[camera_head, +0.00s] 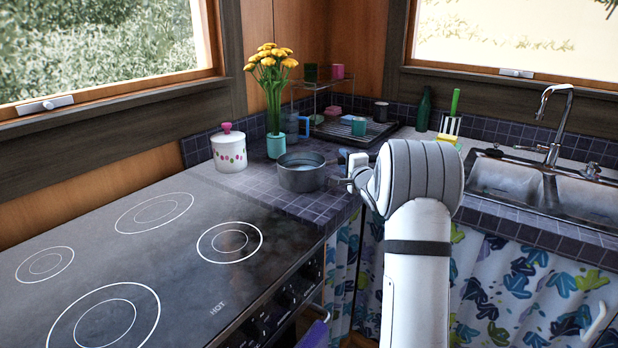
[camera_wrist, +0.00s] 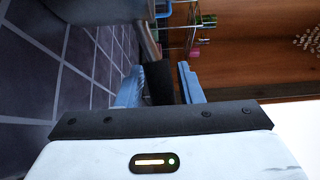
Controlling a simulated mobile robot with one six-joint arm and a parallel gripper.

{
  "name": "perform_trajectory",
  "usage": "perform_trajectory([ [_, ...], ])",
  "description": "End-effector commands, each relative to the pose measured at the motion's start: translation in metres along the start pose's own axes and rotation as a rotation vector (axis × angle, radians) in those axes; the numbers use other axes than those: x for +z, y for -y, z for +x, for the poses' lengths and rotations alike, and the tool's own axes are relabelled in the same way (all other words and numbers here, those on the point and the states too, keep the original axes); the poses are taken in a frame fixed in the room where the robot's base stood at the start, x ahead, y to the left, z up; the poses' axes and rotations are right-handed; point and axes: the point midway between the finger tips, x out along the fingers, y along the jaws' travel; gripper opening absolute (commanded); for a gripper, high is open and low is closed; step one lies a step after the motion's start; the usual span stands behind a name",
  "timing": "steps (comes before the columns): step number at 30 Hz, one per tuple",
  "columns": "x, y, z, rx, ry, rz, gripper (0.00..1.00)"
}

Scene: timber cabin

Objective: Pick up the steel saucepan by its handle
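The steel saucepan (camera_head: 302,175) stands upright on the dark tiled counter, just past the hob. Its handle points right, toward my gripper (camera_head: 350,168). In the wrist view the steel stem (camera_wrist: 143,28) runs down into a dark grip (camera_wrist: 159,84). That grip lies between the two pale blue fingers of my gripper (camera_wrist: 161,80). The fingers are apart, with a narrow gap on the right side of the grip; the left finger is very close to it, and I cannot tell if they touch.
A dish rack (camera_head: 352,130) with cups is at the back corner. The black hob (camera_head: 170,260) is clear at left; the sink (camera_head: 560,190) is at right.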

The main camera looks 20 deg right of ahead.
Motion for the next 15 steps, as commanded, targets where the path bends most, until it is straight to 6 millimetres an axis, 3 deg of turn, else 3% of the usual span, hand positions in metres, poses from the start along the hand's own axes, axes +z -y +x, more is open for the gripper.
perform_trajectory([
  [12, -0.0007, 0.0, -0.0004, 0.0, -0.001, 0.0, 0.0],
  [15, -0.0008, -0.0001, -0.0004, 0.0, -0.001, 0.0, 0.0],
])
